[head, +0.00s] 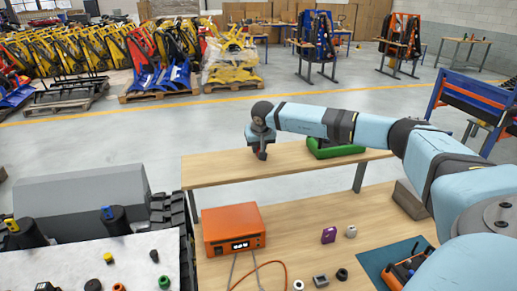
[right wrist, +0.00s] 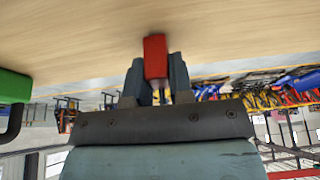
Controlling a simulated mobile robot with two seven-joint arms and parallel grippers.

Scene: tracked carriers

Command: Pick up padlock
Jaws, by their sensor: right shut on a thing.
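In the right wrist view my right gripper (right wrist: 157,75) is shut on a red block-shaped body, which I take to be the padlock (right wrist: 155,56). The padlock sits between the two dark fingers, with a thin metallic part showing near the palm. In the head view the padlock is small and mostly hidden by the gripper. I cannot tell whether it touches the tabletop. My left gripper is not in view.
A green case (head: 333,149) stands right of the gripper on the far table. The nearer table holds an orange box with a display (head: 234,229), a purple item (head: 329,235), several small parts and a blue mat (head: 378,263). A tracked carrier (head: 80,195) stands at left.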

